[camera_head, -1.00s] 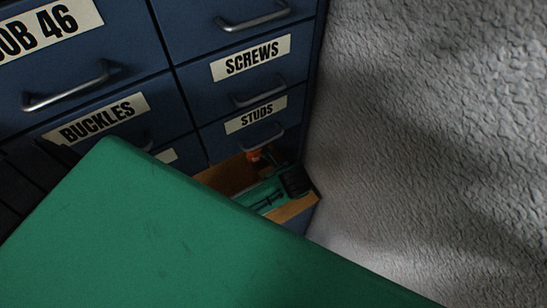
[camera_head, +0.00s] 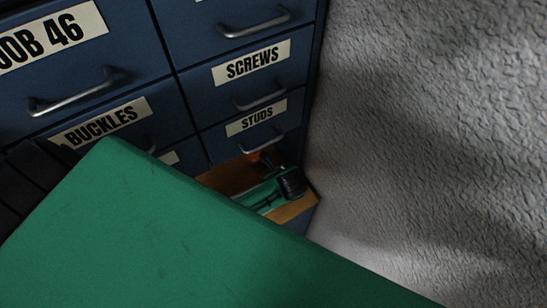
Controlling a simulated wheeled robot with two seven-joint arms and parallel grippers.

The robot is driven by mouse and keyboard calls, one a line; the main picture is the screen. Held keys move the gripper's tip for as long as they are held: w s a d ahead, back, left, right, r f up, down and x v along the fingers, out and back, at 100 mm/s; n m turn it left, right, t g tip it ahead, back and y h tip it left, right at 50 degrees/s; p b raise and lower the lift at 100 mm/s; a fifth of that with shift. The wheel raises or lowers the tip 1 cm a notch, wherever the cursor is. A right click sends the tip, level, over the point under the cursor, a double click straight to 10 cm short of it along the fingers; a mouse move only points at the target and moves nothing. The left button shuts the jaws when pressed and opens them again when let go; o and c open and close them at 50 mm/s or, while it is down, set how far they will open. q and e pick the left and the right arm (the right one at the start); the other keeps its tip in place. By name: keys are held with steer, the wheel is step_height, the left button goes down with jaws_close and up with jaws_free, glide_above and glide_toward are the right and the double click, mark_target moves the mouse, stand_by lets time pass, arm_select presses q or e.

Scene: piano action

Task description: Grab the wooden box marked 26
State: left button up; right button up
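No wooden box marked 26 shows in the head view. Neither of my grippers can be made out. A low drawer (camera_head: 298,208) with a wooden rim stands partly open under the "STUDS" drawer (camera_head: 256,122). In it are a green item (camera_head: 262,191), a black ribbed item (camera_head: 291,183) and something small and orange-red (camera_head: 254,157). I cannot tell what they are. The near part of this drawer is hidden behind a large flat green surface (camera_head: 170,230).
A blue cabinet (camera_head: 160,62) fills the upper left, with metal-handled drawers labelled "JOB 46" (first letter cut off), "BUCKLES" and "SCREWS" (camera_head: 251,63). A rough grey surface (camera_head: 430,130) fills the right. A dark ribbed shape (camera_head: 28,178) shows at the left edge.

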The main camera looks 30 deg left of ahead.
arm_select(q)
steer(key=c, duration=1.2)
